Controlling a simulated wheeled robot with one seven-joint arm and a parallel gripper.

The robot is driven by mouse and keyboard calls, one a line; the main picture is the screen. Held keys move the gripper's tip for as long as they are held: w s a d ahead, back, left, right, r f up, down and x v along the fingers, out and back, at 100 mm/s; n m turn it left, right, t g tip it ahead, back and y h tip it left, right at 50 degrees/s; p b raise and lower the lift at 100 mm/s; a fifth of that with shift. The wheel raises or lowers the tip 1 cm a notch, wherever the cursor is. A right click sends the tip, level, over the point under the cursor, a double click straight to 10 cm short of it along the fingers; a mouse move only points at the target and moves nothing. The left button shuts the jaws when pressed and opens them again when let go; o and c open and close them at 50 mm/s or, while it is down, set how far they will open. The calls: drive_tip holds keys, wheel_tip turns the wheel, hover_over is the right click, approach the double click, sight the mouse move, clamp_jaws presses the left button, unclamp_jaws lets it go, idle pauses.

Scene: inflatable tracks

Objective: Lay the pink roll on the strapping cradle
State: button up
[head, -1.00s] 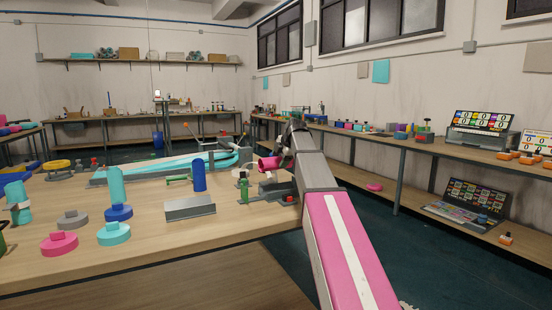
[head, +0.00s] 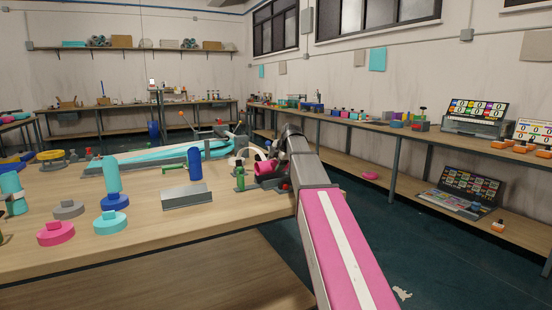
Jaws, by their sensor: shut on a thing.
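The pink roll (head: 264,167) is at the end of my arm over the far right part of the near table. My gripper (head: 272,161) is shut on it, though the arm partly hides the fingers. The strapping cradle appears to be the dark grey fixture (head: 258,183) with a green post (head: 240,178), near the table's right edge. The roll is right above or against this fixture; I cannot tell whether they touch. A white curved band (head: 242,154) rises just behind and left of the roll.
Left of the fixture stand a grey block (head: 187,197) and an upright blue cylinder (head: 195,164). A long tray with turquoise tubes (head: 160,156) lies behind. Turquoise, blue and pink discs (head: 56,233) sit at the left. The table's front middle is clear.

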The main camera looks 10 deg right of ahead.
sight(276, 162)
drive_tip(key=shift+f, duration=0.25)
drive_tip(key=o, duration=1.5)
drive_tip(key=shift+o, duration=0.2)
drive_tip(key=shift+r, duration=0.1)
drive_tip(key=shift+r, duration=3.9)
